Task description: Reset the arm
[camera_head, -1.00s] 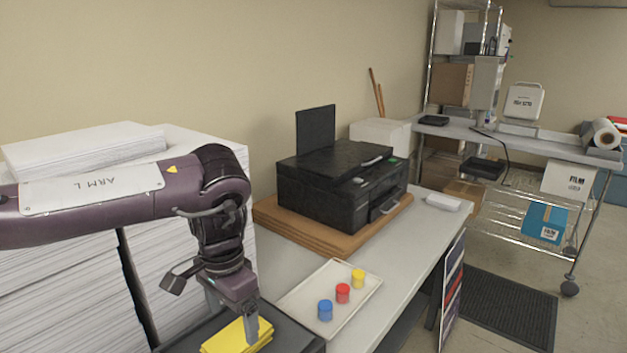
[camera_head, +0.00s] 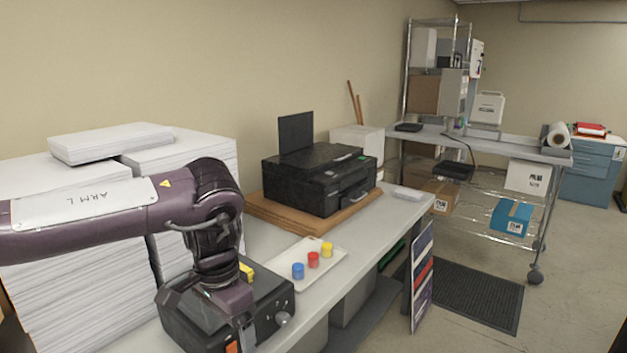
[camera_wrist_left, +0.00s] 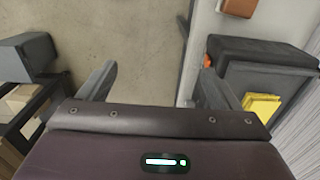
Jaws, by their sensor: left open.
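My left arm (camera_head: 110,212), labelled ARM L, comes in from the left in the head view and bends down in front of the black machine (camera_head: 268,290) at the table's near end. Its gripper's fingertips are hidden or cut off low in that view. A yellow stack (camera_wrist_left: 262,107) lies in the dark machine to the right, apart from the fingers. It is mostly hidden behind my arm in the head view (camera_head: 247,271). My right gripper is not visible.
A white tray (camera_head: 290,279) holds blue, red and yellow pots. A black printer (camera_head: 320,180) stands on a brown board behind it. Tall white paper stacks (camera_head: 60,260) stand at left. A wire cart (camera_head: 480,190) is at right; the floor between has a dark mat (camera_head: 470,297).

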